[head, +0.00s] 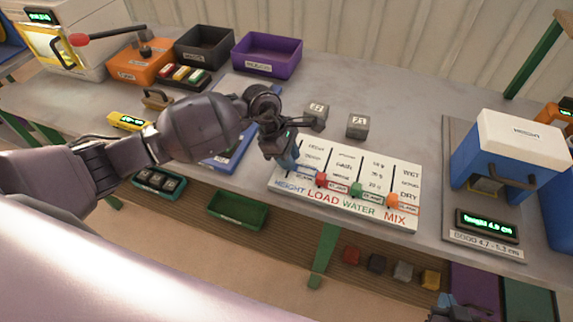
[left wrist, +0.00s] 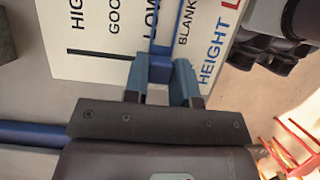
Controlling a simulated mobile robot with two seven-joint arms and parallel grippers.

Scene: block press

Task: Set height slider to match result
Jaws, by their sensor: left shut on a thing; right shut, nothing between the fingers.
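The white slider board (head: 342,150) has HEIGHT, LOAD, WATER and MIX columns. My left gripper (head: 291,160) is shut on the blue height slider (left wrist: 160,64), which sits at the lower end of its track, near LOW and BLANK in the left wrist view. HIGH and GOOD lie farther up the track. The gripper partly hides the HEIGHT column in the head view. The green display (head: 487,225) appears to read height 4.9 cm, above a label reading GOOD 4.7 - 5.3 cm. My right gripper (head: 447,305) is shut and empty at the bottom edge, partly out of view.
The red (head: 321,180), green (head: 357,189) and orange (head: 393,200) knobs sit low on the board. Two grey blocks (head: 317,112) (head: 357,126) stand behind it. A blue-and-white machine (head: 515,150) stands at right. Purple (head: 267,55) and black bins (head: 204,46) stand at the back.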

